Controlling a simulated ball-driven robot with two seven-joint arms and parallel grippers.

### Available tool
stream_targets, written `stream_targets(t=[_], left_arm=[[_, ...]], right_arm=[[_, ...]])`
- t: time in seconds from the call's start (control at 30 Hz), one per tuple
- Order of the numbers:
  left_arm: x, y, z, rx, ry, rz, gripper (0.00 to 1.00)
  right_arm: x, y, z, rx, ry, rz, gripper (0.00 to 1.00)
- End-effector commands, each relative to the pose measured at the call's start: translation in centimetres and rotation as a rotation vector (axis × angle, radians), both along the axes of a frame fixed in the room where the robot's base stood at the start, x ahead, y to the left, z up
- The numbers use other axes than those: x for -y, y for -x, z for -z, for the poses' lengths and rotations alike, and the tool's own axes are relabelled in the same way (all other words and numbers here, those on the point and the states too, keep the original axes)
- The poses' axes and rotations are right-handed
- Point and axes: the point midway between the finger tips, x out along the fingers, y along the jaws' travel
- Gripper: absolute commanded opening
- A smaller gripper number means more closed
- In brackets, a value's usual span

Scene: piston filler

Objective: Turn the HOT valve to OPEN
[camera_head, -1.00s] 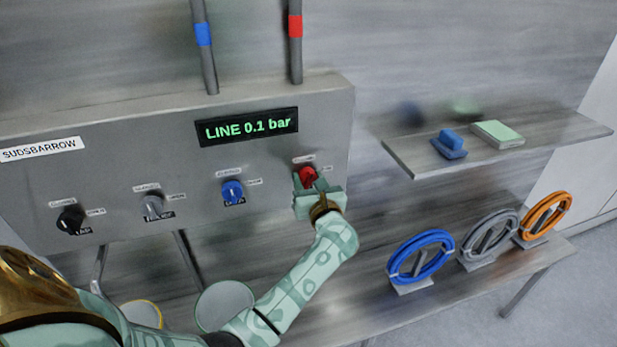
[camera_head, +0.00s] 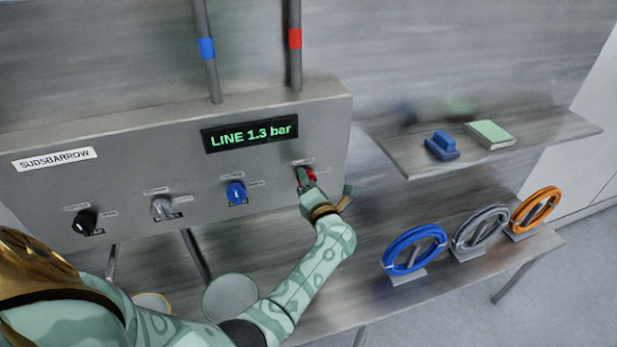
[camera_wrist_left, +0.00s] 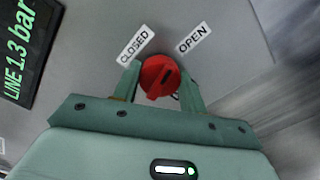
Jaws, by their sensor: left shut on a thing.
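The HOT valve is a red knob (camera_head: 308,176) at the right end of the grey panel (camera_head: 120,130), below the red-banded pipe. My left gripper (camera_head: 304,182) is on it and partly hides it. In the left wrist view, the fingers of my left gripper (camera_wrist_left: 157,85) are shut on the red knob (camera_wrist_left: 158,74), one on each side. The labels CLOSED (camera_wrist_left: 135,46) and OPEN (camera_wrist_left: 195,38) stand above the knob. The display (camera_head: 250,133) reads LINE 1.3 bar. My right gripper is not in view.
A blue knob (camera_head: 236,193), a grey knob (camera_head: 162,208) and a black knob (camera_head: 85,222) sit left of my gripper. A shelf (camera_head: 400,155) at right holds a blue object (camera_head: 441,146) and a green-topped block (camera_head: 489,134). Coiled hoses, including a blue one (camera_head: 414,250), stand below.

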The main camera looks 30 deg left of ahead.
Motion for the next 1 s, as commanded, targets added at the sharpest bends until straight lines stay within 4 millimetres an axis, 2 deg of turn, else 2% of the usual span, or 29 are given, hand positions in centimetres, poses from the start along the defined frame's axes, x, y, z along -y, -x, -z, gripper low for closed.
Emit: stream_targets(t=[0.4, 1.0], left_arm=[[0.0, -0.1, -0.1, -0.181, -0.155, 0.001, 0.19], [0.0, -0.1, 0.0, -0.222, -0.193, 0.0, 0.19]], right_arm=[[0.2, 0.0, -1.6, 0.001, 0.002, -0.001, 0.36], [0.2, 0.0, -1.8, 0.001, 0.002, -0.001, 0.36]])
